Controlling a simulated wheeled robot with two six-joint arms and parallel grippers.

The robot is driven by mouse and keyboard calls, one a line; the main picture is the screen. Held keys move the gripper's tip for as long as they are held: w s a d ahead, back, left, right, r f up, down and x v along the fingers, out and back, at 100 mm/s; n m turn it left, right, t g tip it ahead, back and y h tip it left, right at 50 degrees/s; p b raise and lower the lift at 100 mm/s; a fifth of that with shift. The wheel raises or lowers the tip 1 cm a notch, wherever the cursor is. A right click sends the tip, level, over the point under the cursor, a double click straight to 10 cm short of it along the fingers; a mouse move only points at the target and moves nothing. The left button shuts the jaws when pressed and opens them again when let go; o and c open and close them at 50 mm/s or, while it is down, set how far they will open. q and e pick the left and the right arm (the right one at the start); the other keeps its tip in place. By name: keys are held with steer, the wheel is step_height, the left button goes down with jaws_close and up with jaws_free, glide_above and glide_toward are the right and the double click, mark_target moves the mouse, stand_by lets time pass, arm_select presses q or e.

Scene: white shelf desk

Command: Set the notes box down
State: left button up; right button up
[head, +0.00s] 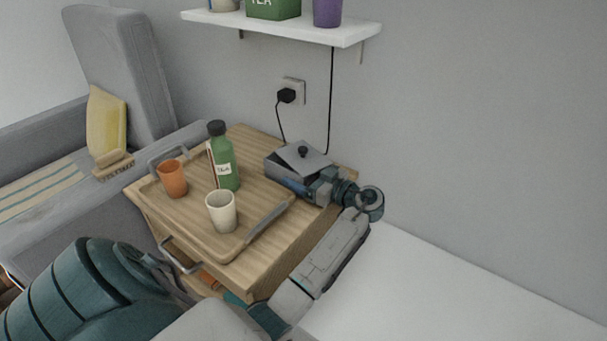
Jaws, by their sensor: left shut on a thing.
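The notes box (287,160), a grey box with a dark knob on its tilted lid, is at the back right corner of the wooden side table (285,240). My left gripper (310,188) is shut on the box's near side, and its fingers hide part of that side. A blue patch shows beside the fingers. I cannot tell whether the box's base touches the table top. My right gripper is out of view.
A tray (195,232) on the table holds an orange cup (172,178), a green bottle (222,165) and a cream cup (221,212). A black cable hangs from a plug (286,96) behind the box. A white shelf (290,27) is above.

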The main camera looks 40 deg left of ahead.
arm_select(q)
steer(key=shift+f, duration=0.1)
steer(key=o, duration=0.9)
steer(key=shift+c, duration=0.2)
steer(key=shift+o, duration=1.3)
